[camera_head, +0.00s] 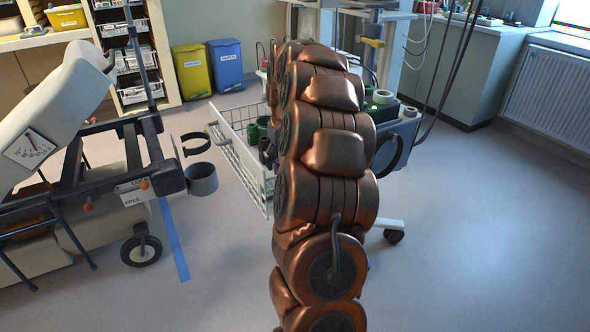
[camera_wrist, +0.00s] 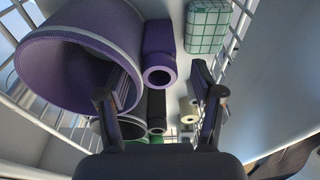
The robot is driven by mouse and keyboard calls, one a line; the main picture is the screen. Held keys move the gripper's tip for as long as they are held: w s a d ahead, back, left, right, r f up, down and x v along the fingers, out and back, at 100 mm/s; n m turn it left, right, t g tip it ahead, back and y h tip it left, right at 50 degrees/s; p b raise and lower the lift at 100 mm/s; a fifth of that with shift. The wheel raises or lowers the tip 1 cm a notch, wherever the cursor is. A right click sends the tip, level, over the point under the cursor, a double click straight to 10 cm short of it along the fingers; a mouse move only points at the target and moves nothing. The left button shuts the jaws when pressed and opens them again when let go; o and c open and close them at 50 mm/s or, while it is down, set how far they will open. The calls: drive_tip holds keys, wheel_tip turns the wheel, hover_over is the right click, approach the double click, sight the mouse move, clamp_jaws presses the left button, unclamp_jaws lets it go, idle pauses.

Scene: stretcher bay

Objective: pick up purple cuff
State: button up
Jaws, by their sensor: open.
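Two purple items show in the wrist view. One is a large, wide purple ring (camera_wrist: 62,72) with a pale rim, close at the left. The other is a smaller purple roll (camera_wrist: 160,62) with a round hole in its end, at upper centre. I cannot tell for sure which is the purple cuff. My gripper (camera_wrist: 160,88) is open, with nothing held between its fingers. Its left finger overlaps the right edge of the large ring in the picture; contact cannot be told. The small roll shows between and beyond the fingers. In the head view my arm hides the gripper.
A white wire basket (camera_head: 238,158) surrounds these items. A black roll (camera_wrist: 156,108), a green gridded pack (camera_wrist: 208,27) and a cream roll (camera_wrist: 188,108) are also in it. A stretcher (camera_head: 95,190) stands left of the basket. Floor is clear at right.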

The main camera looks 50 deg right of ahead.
drive_tip(key=f, duration=0.3)
drive_tip(key=shift+w+d+f, duration=0.1)
drive_tip(key=shift+w+f, duration=0.05)
drive_tip(key=shift+w, duration=0.05)
drive_tip(key=shift+c, duration=0.3)
drive_tip(key=c, duration=1.2)
